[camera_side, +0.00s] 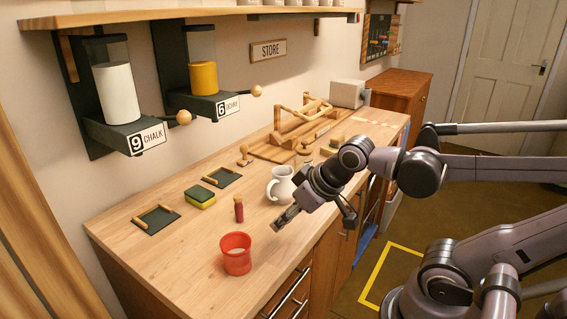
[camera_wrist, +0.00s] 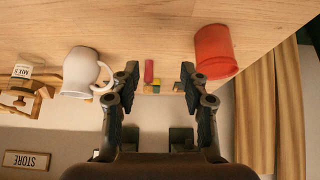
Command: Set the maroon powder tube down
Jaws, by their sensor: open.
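The maroon powder tube (camera_side: 239,211) stands upright on the wooden counter, between the red cup and the white jug. In the wrist view, which is upside down, the tube (camera_wrist: 149,71) shows between my fingers, some way beyond them. My gripper (camera_side: 281,221) is open and empty, to the right of the tube and clear of it. Its two fingers frame the tube in the wrist view (camera_wrist: 160,74).
The red cup (camera_side: 236,262) is near the counter's front edge. The white jug (camera_side: 281,185) stands close behind my gripper. A yellow-green sponge (camera_side: 201,198) and two dark trays (camera_side: 156,220) (camera_side: 222,177) lie toward the wall. Chalk (camera_side: 118,92) and ochre (camera_side: 203,78) dispensers hang above.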

